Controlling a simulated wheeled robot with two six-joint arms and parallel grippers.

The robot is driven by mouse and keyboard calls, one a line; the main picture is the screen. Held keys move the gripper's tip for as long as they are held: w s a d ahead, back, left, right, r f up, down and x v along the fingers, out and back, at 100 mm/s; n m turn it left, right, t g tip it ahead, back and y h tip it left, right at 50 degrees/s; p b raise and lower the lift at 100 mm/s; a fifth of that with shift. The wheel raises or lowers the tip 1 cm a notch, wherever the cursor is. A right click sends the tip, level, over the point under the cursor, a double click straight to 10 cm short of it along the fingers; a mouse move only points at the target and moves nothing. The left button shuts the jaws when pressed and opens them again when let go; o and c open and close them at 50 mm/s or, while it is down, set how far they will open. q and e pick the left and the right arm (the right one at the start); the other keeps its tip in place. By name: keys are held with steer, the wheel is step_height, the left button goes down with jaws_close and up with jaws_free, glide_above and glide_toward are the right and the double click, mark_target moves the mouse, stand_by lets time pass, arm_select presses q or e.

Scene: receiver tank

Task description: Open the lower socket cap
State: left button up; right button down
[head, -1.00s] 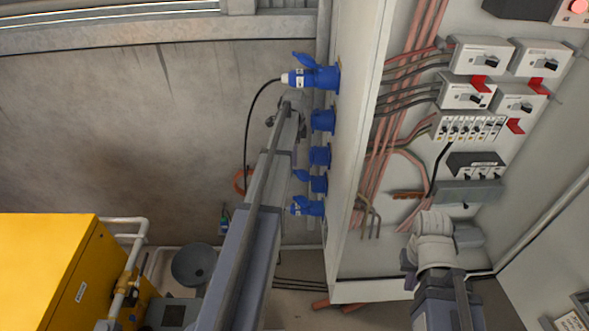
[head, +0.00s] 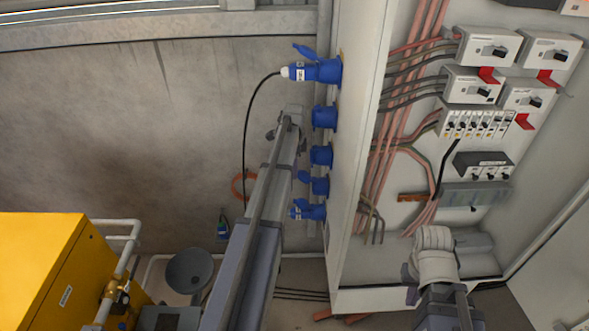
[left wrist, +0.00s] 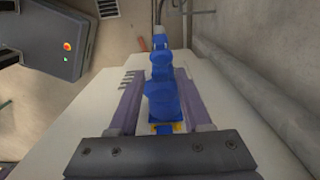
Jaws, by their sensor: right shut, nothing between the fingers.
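Blue sockets stand in a column on the cabinet's left side wall. The top one (head: 318,70) holds a plug with a black cable. Below it are two short blue sockets, the upper (head: 324,118) and the lower (head: 321,156), whose caps look shut. Further down are a small blue fitting (head: 318,186) and one with a white-tipped plug (head: 307,211). My left gripper (head: 290,120) is just left of the column; its fingers are unclear there. In the left wrist view its fingers (left wrist: 158,88) are apart, one each side of a blue socket (left wrist: 162,104); contact cannot be told.
The open cabinet (head: 345,180) holds switches (head: 488,48), breakers (head: 470,125) and cables. My right arm is in front of its lower part, its fingers unseen. A yellow machine (head: 40,265) stands at lower left. A grey box with buttons (left wrist: 47,42) shows in the left wrist view.

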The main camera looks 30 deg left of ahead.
arm_select(q)
jaws_close()
stand_by(1.1)
